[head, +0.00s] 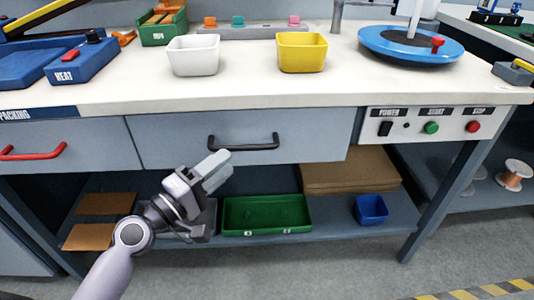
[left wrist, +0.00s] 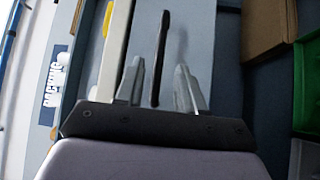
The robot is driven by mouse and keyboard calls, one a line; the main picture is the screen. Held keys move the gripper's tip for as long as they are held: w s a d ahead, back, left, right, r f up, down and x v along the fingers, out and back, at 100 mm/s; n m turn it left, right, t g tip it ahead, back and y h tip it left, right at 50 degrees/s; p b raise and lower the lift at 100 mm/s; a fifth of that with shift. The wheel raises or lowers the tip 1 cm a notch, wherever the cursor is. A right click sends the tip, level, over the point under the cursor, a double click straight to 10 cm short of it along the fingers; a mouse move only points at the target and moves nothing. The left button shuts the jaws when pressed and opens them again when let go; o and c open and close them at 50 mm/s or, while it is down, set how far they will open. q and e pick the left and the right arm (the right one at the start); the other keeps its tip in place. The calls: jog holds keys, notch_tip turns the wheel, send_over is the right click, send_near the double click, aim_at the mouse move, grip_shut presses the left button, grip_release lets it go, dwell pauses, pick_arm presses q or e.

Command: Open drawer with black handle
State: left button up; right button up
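The black handle (head: 243,142) is a bar on the front of the grey middle drawer (head: 310,135) under the white worktop. The drawer front looks flush with the bench, so the drawer appears closed. My left gripper (head: 217,170) is just below and left of the handle in the head view, with its fingers pointing up toward the drawer. In the left wrist view my left gripper (left wrist: 159,82) is open, and the black handle (left wrist: 161,55) runs lengthwise between the two fingers. I see a gap on both sides of it. My right gripper is out of view.
A red-handled drawer (head: 90,145) is to the left, and a button panel (head: 428,124) to the right. The lower shelf holds a green tray (head: 266,230), a blue bin (head: 370,209) and cardboard (head: 345,172). White (head: 194,55) and yellow (head: 302,52) bins stand on the worktop.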

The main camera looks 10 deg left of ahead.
aim_at(241, 150)
pick_arm(q)
jog(key=shift+p+x, duration=0.5)
jog(key=shift+x, duration=3.05)
grip_shut()
